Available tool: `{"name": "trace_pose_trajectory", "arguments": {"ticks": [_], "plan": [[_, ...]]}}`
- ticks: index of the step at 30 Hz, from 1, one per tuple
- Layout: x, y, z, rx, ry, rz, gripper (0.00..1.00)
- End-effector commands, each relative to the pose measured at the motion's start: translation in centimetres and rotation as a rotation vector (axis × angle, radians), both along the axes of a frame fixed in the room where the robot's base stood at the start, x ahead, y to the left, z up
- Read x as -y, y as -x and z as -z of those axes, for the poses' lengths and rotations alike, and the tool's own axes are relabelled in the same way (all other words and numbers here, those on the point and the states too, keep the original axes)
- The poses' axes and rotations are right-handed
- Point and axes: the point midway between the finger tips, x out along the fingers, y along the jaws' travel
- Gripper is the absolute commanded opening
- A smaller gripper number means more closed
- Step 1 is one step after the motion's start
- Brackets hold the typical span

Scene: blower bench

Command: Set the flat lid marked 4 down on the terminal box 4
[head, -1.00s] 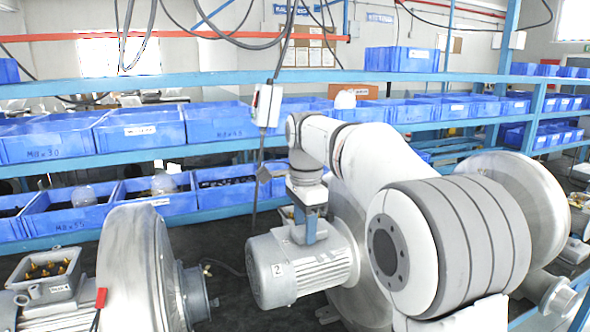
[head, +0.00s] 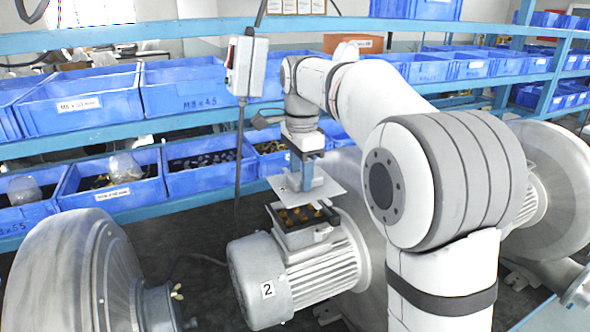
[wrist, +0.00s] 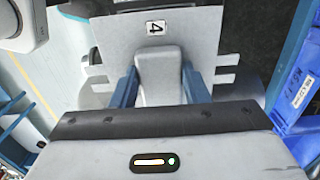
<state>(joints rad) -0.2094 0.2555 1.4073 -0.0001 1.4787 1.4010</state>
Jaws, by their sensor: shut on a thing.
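My gripper (head: 306,186) is shut on the raised grip block (wrist: 158,70) of the flat lid. The lid (head: 325,185) is a thin light-grey plate held about level. In the wrist view the plate carries a label "4" (wrist: 155,27), with the two blue fingers either side of the block. Just below the lid in the head view is an open terminal box (head: 290,238) with brass terminals, on a motor labelled "2" (head: 267,289). A gap shows between lid and box. I see no terminal box labelled 4.
A large round blower housing (head: 65,275) stands at the left, another (head: 562,185) at the right. Behind my arm are blue shelves with blue bins (head: 112,190). A grey switch box (head: 246,66) hangs on a cable left of the arm.

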Motion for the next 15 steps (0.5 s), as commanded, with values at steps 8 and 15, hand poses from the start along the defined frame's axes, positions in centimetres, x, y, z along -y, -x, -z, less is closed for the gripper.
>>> {"name": "trace_pose_trajectory", "arguments": {"ticks": [8,15], "plan": [[-0.7,0.2,-0.2,0.000,0.001,-0.009,0.15],[-0.8,0.3,1.6,-0.001,0.003,-0.008,0.15]]}}
